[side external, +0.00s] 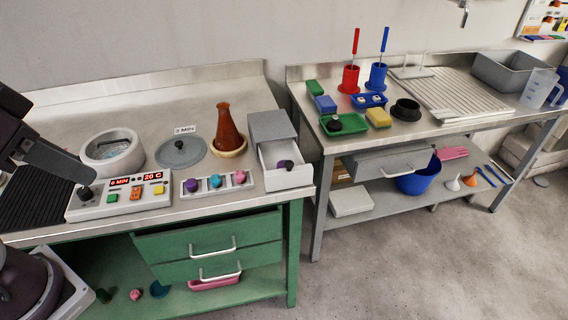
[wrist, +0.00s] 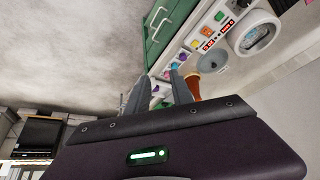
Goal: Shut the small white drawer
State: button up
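The small white drawer (side external: 288,179) stands pulled out of a small grey cabinet (side external: 272,128) on the left bench in the side view. A purple, dark-topped object (side external: 285,165) shows at the drawer. In the wrist view my gripper (wrist: 158,84) has its two grey fingers spread apart, with nothing seen held. The drawer area lies beyond the fingers there and is partly hidden. In the side view a grey part of my arm's end reaches in from the left edge, above the control panel, well left of the drawer; its fingertips are not clear.
A brown flask (side external: 228,128) stands left of the cabinet, with a strip of coloured knobs (side external: 215,182) in front. The control panel (side external: 118,197) and round bath (side external: 112,153) are further left. Green drawers (side external: 208,245) lie below. The floor right of the bench is clear.

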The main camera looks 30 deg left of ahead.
jog(key=w+r+m, duration=0.1)
jog(key=w+m, duration=0.1)
jog(key=w+d+m, duration=0.1)
jog(key=w+m, duration=0.1)
jog(key=w+r+m+g, duration=0.1)
jog(key=w+m, duration=0.1)
jog(key=w, duration=0.1)
jog(key=shift+d+r, duration=0.15)
jog(key=shift+r, duration=0.2)
grip_shut()
jog(key=w+d+m+g, duration=0.1)
jog(key=w+d+m, duration=0.4)
jog(key=w+m, duration=0.5)
jog(key=m+g+y, duration=0.1)
jog(key=m+y, duration=0.1)
jog(key=m, duration=1)
send_near(291, 163)
jog(key=s+d+r, duration=0.3)
jog(key=s+d, duration=0.1)
jog(key=s, duration=0.2)
jog(key=w+a+f, duration=0.1)
jog(key=f, duration=0.2)
jog(key=w+a+f, duration=0.1)
jog(key=w+f, duration=0.1)
jog(key=f, duration=0.1)
jog(key=w+a+f, duration=0.2)
jog(key=f, duration=0.2)
jog(key=shift+w, duration=0.1)
jog(key=shift+w+a, duration=0.2)
jog(key=shift+w, duration=0.05)
